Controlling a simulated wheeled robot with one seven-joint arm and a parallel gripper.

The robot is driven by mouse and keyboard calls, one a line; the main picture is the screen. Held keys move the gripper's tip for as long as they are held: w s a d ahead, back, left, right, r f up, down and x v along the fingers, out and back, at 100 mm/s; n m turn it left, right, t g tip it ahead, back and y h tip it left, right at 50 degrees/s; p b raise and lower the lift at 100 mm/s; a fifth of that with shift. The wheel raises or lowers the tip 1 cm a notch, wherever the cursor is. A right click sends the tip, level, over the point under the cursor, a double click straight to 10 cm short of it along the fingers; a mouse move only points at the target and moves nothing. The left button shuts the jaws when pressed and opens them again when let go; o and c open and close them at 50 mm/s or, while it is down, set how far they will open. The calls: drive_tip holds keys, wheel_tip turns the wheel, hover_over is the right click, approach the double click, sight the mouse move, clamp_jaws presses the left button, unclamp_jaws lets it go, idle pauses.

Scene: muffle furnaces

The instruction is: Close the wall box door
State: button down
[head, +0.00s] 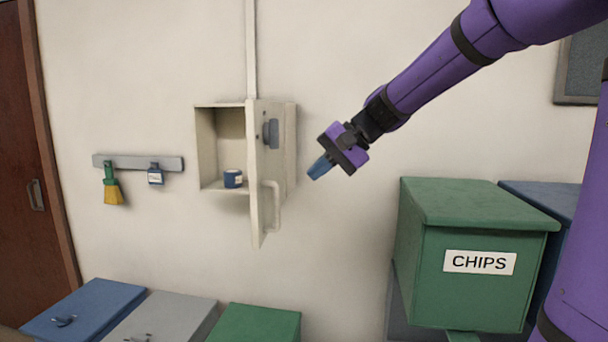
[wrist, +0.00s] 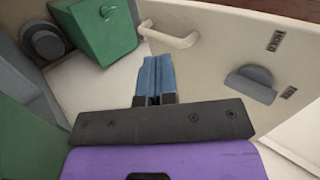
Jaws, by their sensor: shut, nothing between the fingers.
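The wall box (head: 221,143) is mounted on the wall in the head view, with its inside showing. Its door (head: 254,180) stands open, swung out from the wall. The door's outer face, with a pale bar handle (head: 275,205) and a grey latch knob (head: 271,133), faces right. In the wrist view the door face (wrist: 225,50) fills the right side, with the handle (wrist: 172,38) beyond the fingertips and the knob (wrist: 250,84) at right. My gripper (head: 318,168) is shut and empty, to the right of the door. Its blue fingers (wrist: 155,65) appear apart from the handle.
A blue cup (head: 233,179) sits inside the box. A rail (head: 138,162) with a brush (head: 112,187) and a small bottle (head: 155,174) hangs to the left. A green CHIPS bin (head: 470,260) stands at right. Lidded bins (head: 160,320) line the lower left.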

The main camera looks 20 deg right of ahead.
sight(258, 204)
drive_tip(key=x, duration=0.6)
drive_tip(key=a+r+x, duration=0.1)
drive_tip(key=x, duration=0.2)
drive_tip(key=shift+w+a+f, duration=0.2)
drive_tip(key=shift+w+f, duration=0.05)
drive_tip(key=shift+w, duration=0.15)
drive_tip(key=shift+w+a, duration=0.45)
drive_tip(key=shift+a, duration=0.3)
drive_tip(key=shift+a, duration=0.15)
